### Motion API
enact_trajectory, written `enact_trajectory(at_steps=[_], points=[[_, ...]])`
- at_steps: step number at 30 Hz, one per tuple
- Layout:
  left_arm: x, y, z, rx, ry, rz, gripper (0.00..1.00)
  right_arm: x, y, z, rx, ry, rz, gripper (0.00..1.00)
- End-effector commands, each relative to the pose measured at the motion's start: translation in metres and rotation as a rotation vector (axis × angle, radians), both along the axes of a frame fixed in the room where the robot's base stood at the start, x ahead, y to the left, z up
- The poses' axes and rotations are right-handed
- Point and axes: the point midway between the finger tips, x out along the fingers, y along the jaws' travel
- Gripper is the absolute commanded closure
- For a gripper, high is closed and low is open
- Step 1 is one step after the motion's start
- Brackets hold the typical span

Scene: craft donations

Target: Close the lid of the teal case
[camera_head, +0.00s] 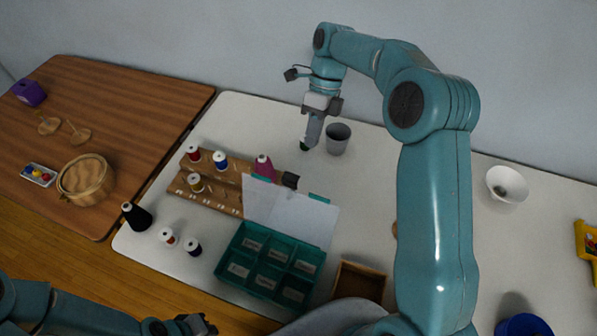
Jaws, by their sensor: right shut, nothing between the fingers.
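The teal case (258,284) stands on the white table, its labelled compartments showing. Its pale lid (290,212) is open, standing up from the case's far edge, with teal bits along its top. My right gripper (306,146) points down beyond the lid, near the back of the table. It is shut, empty and apart from the lid. My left gripper (193,325) is low at the bottom edge, in front of the table and away from the case. Its fingers are too small and dark to read.
A wooden thread rack (213,196) with several spools is left of the lid. A grey cup (338,139) stands beside my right gripper. A brown open box (358,282) is right of the case. A white bowl (507,186) is farther right.

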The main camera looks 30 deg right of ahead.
Motion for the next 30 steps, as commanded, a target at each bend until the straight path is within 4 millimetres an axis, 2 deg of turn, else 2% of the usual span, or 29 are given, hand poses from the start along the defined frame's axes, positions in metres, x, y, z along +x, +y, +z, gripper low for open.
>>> enact_trajectory(at_steps=[12, 19, 30], points=[[0.0, 0.0, 0.004, 0.0, 0.0, 0.0, 1.0, -0.024, 0.033, -0.078, 0.001, 0.004, 0.001, 1.0], [0.0, 0.0, 0.013, 0.0, -0.001, 0.0, 1.0, -0.04, 0.057, -0.069, 0.001, 0.001, 0.002, 1.0], [0.0, 0.0, 0.014, 0.0, -0.001, 0.0, 1.0, -0.044, 0.062, -0.069, 0.001, 0.001, 0.0, 1.0]])
